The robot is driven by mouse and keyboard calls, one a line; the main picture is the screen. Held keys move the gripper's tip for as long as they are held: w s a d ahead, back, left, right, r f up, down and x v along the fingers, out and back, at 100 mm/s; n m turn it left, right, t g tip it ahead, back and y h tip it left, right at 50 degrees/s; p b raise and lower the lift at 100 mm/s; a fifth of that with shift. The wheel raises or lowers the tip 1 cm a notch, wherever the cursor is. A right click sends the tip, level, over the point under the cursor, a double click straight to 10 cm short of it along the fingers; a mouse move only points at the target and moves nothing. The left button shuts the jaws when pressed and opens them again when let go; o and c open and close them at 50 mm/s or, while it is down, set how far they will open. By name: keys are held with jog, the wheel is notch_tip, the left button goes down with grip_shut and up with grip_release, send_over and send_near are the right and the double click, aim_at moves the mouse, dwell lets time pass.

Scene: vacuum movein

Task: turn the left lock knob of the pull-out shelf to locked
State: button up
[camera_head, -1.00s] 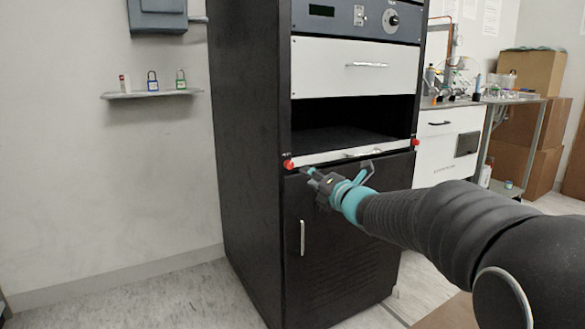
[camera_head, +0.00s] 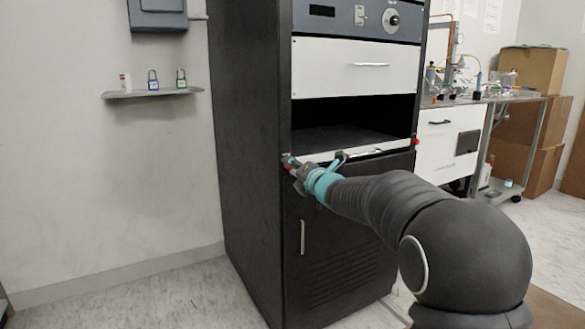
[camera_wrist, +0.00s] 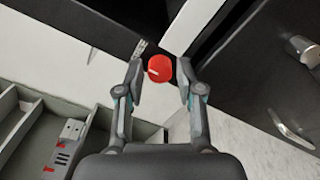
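The left lock knob (camera_wrist: 160,69) is red and round with a pale mark, and sits at the left end of the pull-out shelf (camera_head: 362,149). My gripper (camera_wrist: 160,80) is open, with one finger on each side of the knob in the wrist view; a small gap shows on both sides. In the head view my gripper (camera_head: 289,163) is at the shelf's left end and mostly hides the left knob. The right lock knob (camera_head: 416,142) is red and sits at the shelf's right end. The shelf front lies flush in the black cabinet (camera_head: 245,150).
A white drawer (camera_head: 353,67) is above the open bay, and a cabinet door with a handle (camera_head: 302,237) is below the shelf. A wall ledge (camera_head: 152,94) with padlocks is at left. Grey trays (camera_wrist: 45,130) show in the wrist view.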

grip_shut()
jog(key=shift+m, duration=0.4)
jog(key=m+p, duration=0.6)
jog(key=m, duration=1.1)
jog(key=shift+f, duration=0.1)
dwell(0.4)
jog(key=shift+o, duration=0.3)
grip_release()
